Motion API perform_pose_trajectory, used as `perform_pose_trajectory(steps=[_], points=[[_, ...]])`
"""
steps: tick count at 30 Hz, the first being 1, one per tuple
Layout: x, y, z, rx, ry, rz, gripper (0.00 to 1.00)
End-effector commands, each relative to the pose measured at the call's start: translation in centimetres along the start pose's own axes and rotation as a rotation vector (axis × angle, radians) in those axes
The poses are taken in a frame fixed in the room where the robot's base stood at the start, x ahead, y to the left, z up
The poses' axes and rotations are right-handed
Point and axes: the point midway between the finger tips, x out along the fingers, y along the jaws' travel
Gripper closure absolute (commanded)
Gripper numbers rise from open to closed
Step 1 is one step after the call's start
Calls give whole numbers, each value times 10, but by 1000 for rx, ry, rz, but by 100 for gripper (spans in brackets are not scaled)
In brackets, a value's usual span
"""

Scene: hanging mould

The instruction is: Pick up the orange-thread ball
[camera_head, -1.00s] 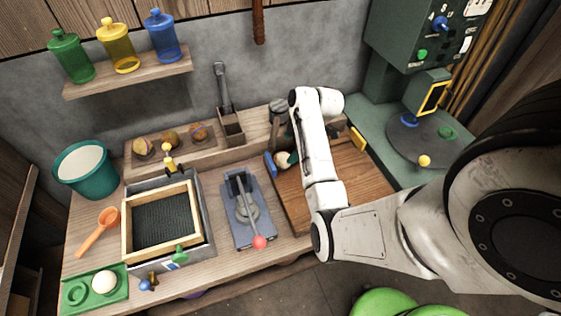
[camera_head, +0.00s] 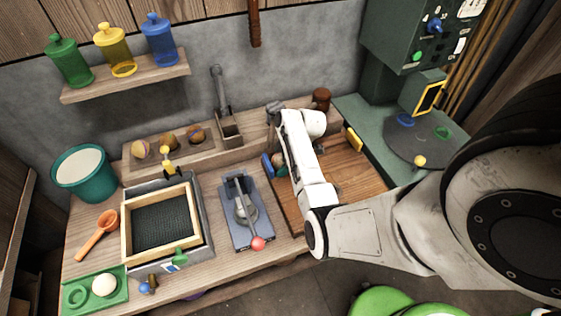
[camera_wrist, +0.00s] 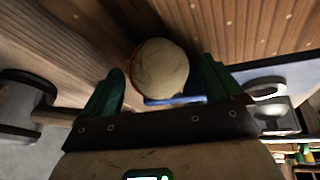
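A round tan ball (camera_wrist: 160,70) lies ahead of my gripper in the wrist view, with a thin orange-red line along its left edge. My gripper (camera_wrist: 162,84) is open, its two green fingers on either side of the ball with gaps showing, so it does not hold it. In the head view the ball (camera_head: 279,159) is partly hidden by my arm, near the back left of the brown wooden board (camera_head: 350,175). Three other balls sit on a wooden holder at the back left: left (camera_head: 141,150), middle (camera_head: 168,140) and right (camera_head: 196,135); their thread colours are hard to tell.
A blue piece (camera_head: 267,165) stands left of the gripper. A grey lever press (camera_head: 244,210) and a framed sieve box (camera_head: 160,222) stand further left. A brown mallet (camera_head: 321,98) is behind the board; a green machine (camera_head: 405,140) stands at right. The board's front is clear.

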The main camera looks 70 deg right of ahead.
Motion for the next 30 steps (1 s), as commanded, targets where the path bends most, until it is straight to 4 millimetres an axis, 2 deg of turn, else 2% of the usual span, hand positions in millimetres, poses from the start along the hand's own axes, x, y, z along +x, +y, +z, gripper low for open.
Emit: perform_pose_trajectory(steps=[2,18,19,20,30], points=[[0,0,0,0,0,0,15],[0,0,0,1,0,0,67],[0,0,0,0,0,0,67],[0,0,0,0,0,0,73],[-2,1,-3,0,0,0,73]])
